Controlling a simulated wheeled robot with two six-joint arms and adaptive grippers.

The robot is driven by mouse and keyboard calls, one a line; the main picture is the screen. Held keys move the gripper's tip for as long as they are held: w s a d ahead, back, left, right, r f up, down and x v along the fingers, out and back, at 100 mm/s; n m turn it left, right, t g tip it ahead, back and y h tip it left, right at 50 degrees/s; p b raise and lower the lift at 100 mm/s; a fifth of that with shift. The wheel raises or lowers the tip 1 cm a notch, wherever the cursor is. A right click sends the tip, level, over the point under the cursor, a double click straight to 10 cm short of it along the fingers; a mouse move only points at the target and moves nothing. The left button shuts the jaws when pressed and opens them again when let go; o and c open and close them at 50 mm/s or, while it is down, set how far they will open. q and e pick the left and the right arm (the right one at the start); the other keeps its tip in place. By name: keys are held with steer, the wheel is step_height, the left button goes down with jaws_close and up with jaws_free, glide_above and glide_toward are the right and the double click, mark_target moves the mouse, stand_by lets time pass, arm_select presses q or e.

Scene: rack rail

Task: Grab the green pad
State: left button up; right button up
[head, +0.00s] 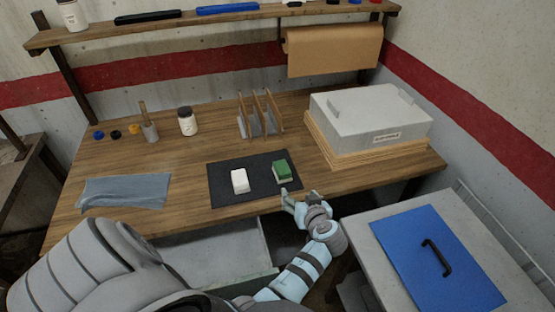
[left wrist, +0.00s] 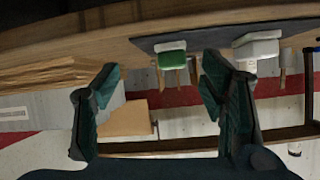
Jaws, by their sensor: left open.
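The green pad (head: 281,170) is a small block with a green top and a pale lower layer. It sits on the right part of a dark mat (head: 215,188) on the wooden table. It also shows in the left wrist view (left wrist: 172,59), which looks upside down. A white block (head: 240,181) lies to its left on the mat. My left gripper (head: 303,196) is just in front of the table edge, close to the green pad and slightly right of it. Its fingers are apart with nothing between them (left wrist: 160,78). My right gripper is out of view.
A wooden rack (head: 262,122), white jar (head: 187,121) and brush cup (head: 149,131) stand behind the mat. A grey-white box (head: 368,117) sits at right. A grey cloth (head: 124,190) lies at left. An open drawer (head: 215,252) juts out below the table.

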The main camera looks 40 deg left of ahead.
mark_target(282, 167)
arm_select(q)
steer(key=w+a+b, duration=0.2)
steer(key=a, duration=0.2)
steer(key=w+a+f+n+y+b, duration=0.1)
steer(key=w+a+b, duration=0.1)
steer(key=a, duration=0.2)
steer(key=w+a+f+n+b, duration=0.1)
steer(key=w+a+b, duration=0.1)
steer(key=w+a, duration=0.1)
steer(key=shift+w+a+y+b, duration=0.1)
steer(key=shift+a+y+b, duration=0.2)
steer(key=shift+a, duration=0.45)
steer(key=shift+w+a+r, duration=0.1)
steer(key=c, duration=1.3)
steer(key=shift+r, duration=0.1)
